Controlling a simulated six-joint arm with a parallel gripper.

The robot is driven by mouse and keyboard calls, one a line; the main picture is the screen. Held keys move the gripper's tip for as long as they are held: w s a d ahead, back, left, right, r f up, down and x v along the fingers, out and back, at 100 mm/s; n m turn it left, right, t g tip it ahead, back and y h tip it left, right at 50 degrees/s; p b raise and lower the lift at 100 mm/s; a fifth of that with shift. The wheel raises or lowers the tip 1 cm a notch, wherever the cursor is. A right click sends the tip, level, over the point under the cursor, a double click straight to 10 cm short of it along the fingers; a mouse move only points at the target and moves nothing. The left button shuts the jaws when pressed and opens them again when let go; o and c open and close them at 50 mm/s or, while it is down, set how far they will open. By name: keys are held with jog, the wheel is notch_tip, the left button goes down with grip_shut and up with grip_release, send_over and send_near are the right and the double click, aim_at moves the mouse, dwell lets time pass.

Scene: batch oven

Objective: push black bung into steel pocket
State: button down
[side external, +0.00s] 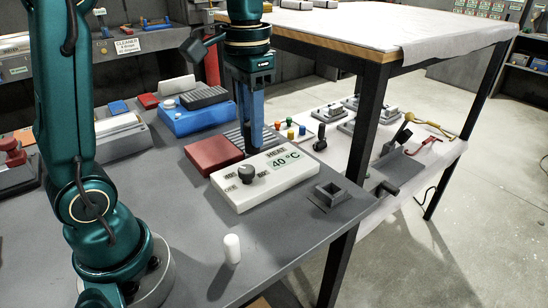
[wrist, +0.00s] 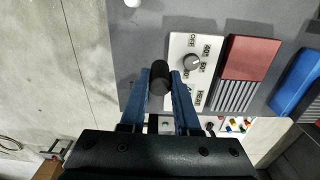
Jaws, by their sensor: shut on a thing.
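My gripper (side external: 256,146) points down above the white heat box. In the wrist view its blue fingers (wrist: 160,85) are closed on the black bung (wrist: 158,76), whose dark rounded end shows between the fingertips. In the side view the bung cannot be made out against the fingers. The steel pocket (side external: 328,192) is a grey square socket on a flat base, on the bench to the right of the heat box. The gripper is up and to the left of it in the side view, apart from it. In the wrist view I cannot make out the pocket.
The white heat box (side external: 290,183) has a dark knob and reads 40 °C. A red block (side external: 212,154) sits beside it, and a blue box (side external: 196,119) stands farther back. A white peg (side external: 232,249) stands upright near the front. Bench around the pocket is clear; the bench edge is close.

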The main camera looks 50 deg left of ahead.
jog(key=shift+s+f, duration=0.25)
jog(key=shift+f, duration=0.25)
jog(key=shift+w+r, duration=0.15)
jog(key=shift+r, duration=0.2)
jog(key=w+a+n, duration=0.2)
jog(key=w+a, duration=0.1)
jog(key=a, duration=0.5)
jog(key=w+a+n, duration=0.1)
jog(key=w+a, duration=0.1)
jog(key=a, duration=0.6)
jog(key=s+a+f+n, duration=0.2)
jog(key=a+f, duration=0.1)
jog(key=a, duration=0.4)
jog(key=shift+s+a+n, duration=0.3)
jog(key=shift+s+n, duration=0.05)
jog(key=shift+n, duration=0.05)
jog(key=shift+f, duration=0.1)
jog(key=shift+f, duration=4.7)
jog(key=shift+f, duration=0.2)
